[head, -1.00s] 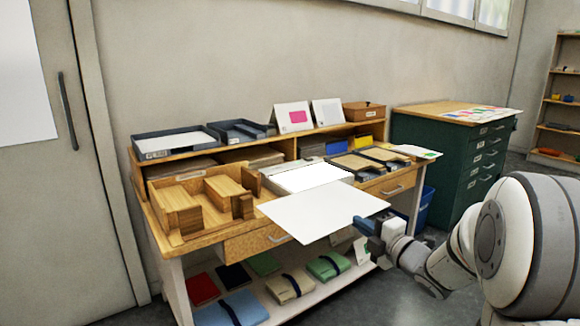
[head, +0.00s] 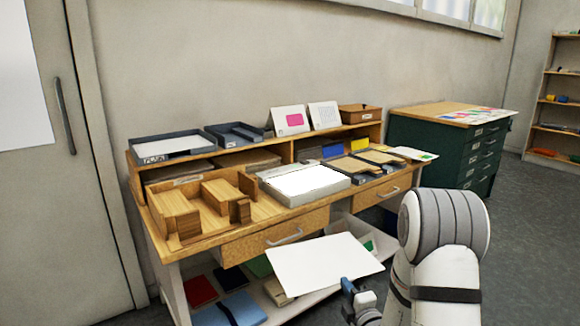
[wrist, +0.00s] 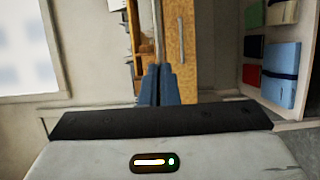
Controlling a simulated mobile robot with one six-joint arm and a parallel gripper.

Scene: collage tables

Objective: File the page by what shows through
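A blank white page (head: 322,264) hangs in front of the desk, below the drawer front. My gripper (head: 349,288) is shut on its right front edge; in the wrist view the blue fingers (wrist: 159,85) are together, with the page seen edge-on as a thin strip. No mark shows on the page's visible face. A lit white light panel (head: 305,181) lies on the desktop, bare. A dark labelled tray (head: 165,157) with white sheets and a second dark tray (head: 234,138) stand on the upper shelf. A card with a pink patch (head: 290,121) and a card with a faint pattern (head: 325,116) lean behind.
A wooden holder (head: 190,212) fills the desk's left end. Brown-topped trays (head: 350,166) lie right of the panel. Folders lie on the lower shelf (head: 282,312). A green cabinet (head: 432,150) stands at the right.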

